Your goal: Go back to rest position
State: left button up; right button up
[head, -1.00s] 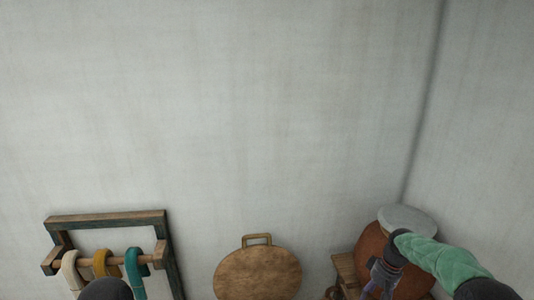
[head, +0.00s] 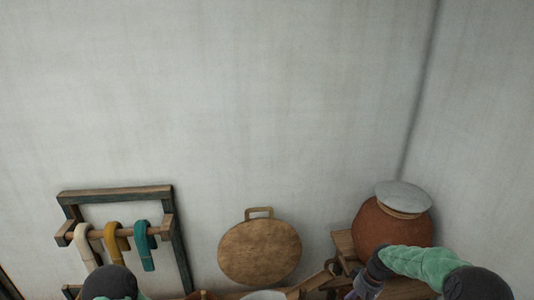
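Neither of my grippers shows in the head view. My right arm (head: 415,262) comes in from the right with a green link. It bends down at a dark joint, and the part beyond runs off the bottom edge.
A wooden rack (head: 120,190) with cream, mustard and teal hanks stands at the left. A round wooden board (head: 260,252) leans on the wall. A clay pot (head: 385,232) with a pale lid stands on a wooden stand (head: 345,243). The wall above is bare.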

jog(key=s+a+f+m+b, duration=0.1)
jog(key=s+a+f+b, duration=0.2)
jog(key=s+a+f, duration=0.45)
jog(key=s+a+f+m+y+b, duration=0.1)
jog(key=s+a+f+b, duration=0.25)
jog(key=f, duration=0.65)
jog(key=s+a+f+b, duration=0.3)
jog(key=s+a+f, duration=0.25)
jog(key=f, duration=0.35)
jog(key=s+a+f+m+b, duration=0.1)
jog(key=s+f, duration=0.1)
jog(key=s, duration=0.3)
jog(key=s+a+f+b, duration=0.1)
jog(key=s+a+b, duration=0.1)
jog(key=s, duration=0.3)
jog(key=shift+s+f+m, duration=0.25)
jog(key=shift+f+m, duration=0.1)
jog(key=shift+m, duration=0.05)
